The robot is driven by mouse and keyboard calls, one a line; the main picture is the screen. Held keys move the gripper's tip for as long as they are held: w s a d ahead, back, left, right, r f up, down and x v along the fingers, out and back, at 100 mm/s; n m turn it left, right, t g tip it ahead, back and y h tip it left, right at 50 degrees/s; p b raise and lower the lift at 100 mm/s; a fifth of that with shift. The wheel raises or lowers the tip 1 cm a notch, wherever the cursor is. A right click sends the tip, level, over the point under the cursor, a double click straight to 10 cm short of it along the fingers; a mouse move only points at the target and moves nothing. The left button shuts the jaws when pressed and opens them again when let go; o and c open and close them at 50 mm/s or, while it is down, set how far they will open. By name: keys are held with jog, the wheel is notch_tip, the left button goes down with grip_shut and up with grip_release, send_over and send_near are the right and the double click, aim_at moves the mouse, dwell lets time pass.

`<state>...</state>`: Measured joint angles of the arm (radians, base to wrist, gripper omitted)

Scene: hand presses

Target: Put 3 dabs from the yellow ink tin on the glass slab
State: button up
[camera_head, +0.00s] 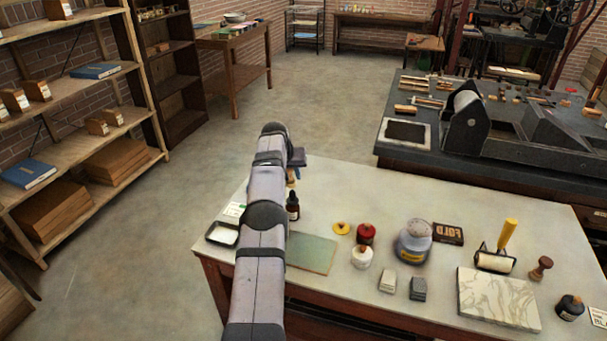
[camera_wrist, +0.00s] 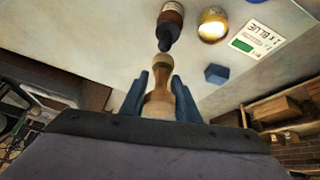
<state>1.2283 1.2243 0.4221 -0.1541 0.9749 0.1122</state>
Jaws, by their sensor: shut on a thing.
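My gripper (camera_wrist: 160,84) is shut on a turned pale wooden tool (camera_wrist: 159,101), gripped between its blue fingers. In the head view my gripper (camera_head: 294,162) is above the far left part of the pale table. The tool's working end is not clear. The glass slab (camera_head: 313,254) is a greenish sheet at the front edge, right of my arm. No dabs are discernible on its visible part.
A dark dropper bottle (camera_head: 293,207) stands close to my gripper. A card (camera_wrist: 258,43) and a blue block-like thing (camera_wrist: 216,74) lie near the tin.

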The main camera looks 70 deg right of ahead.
jog(key=w+a+f+g+h+p, duration=0.1)
jog(key=w+a+f+p, duration=0.1)
jog(key=w, duration=0.5)
jog(key=shift+w+a+m, duration=0.2)
jog(key=shift+a+m, duration=0.1)
jog(key=shift+a, duration=0.5)
jog(key=shift+f+b, duration=1.1)
jog(key=shift+f, duration=1.85)
jog(key=shift+f+b, duration=0.5)
jog(key=shift+b, duration=0.05)
